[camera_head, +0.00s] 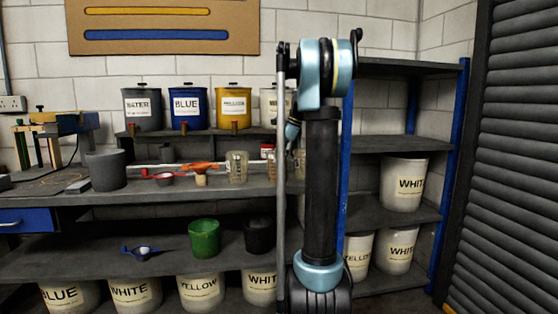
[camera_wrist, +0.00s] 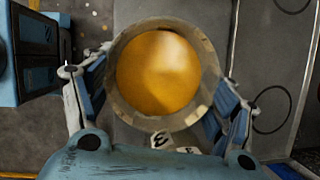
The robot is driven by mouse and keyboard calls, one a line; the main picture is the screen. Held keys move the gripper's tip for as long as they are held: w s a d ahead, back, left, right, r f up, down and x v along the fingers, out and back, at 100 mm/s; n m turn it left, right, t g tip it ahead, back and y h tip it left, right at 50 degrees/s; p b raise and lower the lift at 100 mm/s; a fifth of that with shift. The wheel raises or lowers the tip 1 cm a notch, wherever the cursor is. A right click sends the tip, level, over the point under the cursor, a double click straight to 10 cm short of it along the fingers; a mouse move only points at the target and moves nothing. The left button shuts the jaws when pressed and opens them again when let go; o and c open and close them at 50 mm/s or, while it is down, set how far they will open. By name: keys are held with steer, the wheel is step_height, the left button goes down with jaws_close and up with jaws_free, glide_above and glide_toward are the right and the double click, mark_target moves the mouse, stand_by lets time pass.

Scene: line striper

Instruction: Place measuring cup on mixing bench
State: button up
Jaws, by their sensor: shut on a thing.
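My gripper (camera_wrist: 160,105) is shut on a round, open-topped cup, which I take for the measuring cup (camera_wrist: 206,62). In the wrist view its wall is dull and greyish, with a yellow-orange inside. The fingers press it from left and right, and it looks upright. In the head view my arm hides the gripper and the held cup. The grey bench (camera_head: 150,193) with a blue drawer runs along the wall at left. A clear cup with markings (camera_head: 236,168) stands on it.
A dark grey pot (camera_head: 106,170), a red-handled cup (camera_head: 163,179) and an orange tool (camera_head: 200,166) lie along the bench. Labelled paint buckets (camera_head: 187,107) stand on the raised shelf behind. A rack with blue posts (camera_head: 455,140) stands at right. The front bench strip looks clear.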

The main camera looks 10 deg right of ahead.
steer(key=o, duration=2.1)
steer(key=v, duration=1.2)
steer(key=s+a+f+n+h, duration=0.2)
steer(key=s+a+f+n, duration=0.35)
steer(key=s+f, duration=0.8)
steer(key=s+a+f+n+h, duration=0.15)
steer(key=s+f+n, duration=0.75)
steer(key=s, duration=0.9)
steer(key=s+f+n+t, duration=0.1)
steer(key=s+f+n, duration=0.4)
steer(key=s+f, duration=0.4)
step_height(320, 180, down, 5)
steer(key=shift+s+d+r+h, duration=0.2)
steer(key=shift+s+h, duration=0.1)
steer(key=shift+h, duration=0.15)
steer(key=shift+n, duration=0.25)
